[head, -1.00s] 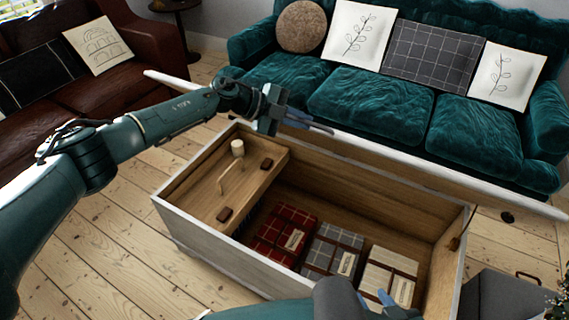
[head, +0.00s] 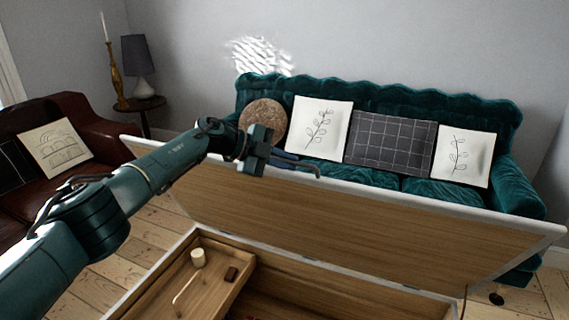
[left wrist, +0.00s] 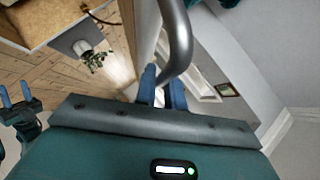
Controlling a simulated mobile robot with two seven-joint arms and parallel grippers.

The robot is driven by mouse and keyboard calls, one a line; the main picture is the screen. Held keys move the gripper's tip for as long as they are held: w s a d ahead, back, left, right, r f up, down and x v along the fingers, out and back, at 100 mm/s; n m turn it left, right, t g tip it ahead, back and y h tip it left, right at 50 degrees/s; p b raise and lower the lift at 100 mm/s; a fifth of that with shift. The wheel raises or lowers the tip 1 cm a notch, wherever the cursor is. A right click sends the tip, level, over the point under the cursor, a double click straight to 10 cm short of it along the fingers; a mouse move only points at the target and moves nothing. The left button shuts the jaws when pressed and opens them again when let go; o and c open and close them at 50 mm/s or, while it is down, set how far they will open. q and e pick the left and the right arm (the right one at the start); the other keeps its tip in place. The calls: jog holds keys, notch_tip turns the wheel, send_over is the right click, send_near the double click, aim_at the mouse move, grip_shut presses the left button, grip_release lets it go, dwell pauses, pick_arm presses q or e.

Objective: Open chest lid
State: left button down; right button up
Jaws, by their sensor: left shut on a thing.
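The chest (head: 188,243) stands open in the low middle of the head view. Its lid (head: 350,222) is raised at the back, with the wooden inner face towards me and a pale rim. My left gripper (head: 290,163) is at the lid's top edge, shut on a dark curved handle (head: 312,168). In the left wrist view, the blue fingers of the left gripper (left wrist: 161,88) close at this grey curved handle (left wrist: 178,40). My right gripper (left wrist: 16,96) shows at the left edge of the left wrist view, its fingers apart and empty.
Inside the chest is a wooden tray (head: 215,280) with a pale knob. A green sofa (head: 510,190) with cushions stands close behind the lid. A brown sofa (head: 95,150) and a side table (head: 140,104) with a lamp are at the left. Floorboards show at the left.

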pick_arm(q)
jog(key=shift+f, duration=0.25)
jog(key=c, duration=1.5)
grip_release()
jog(key=shift+r, duration=0.1)
jog(key=b+v, duration=0.1)
jog(key=v, duration=1.2)
jog(key=shift+s, duration=0.15)
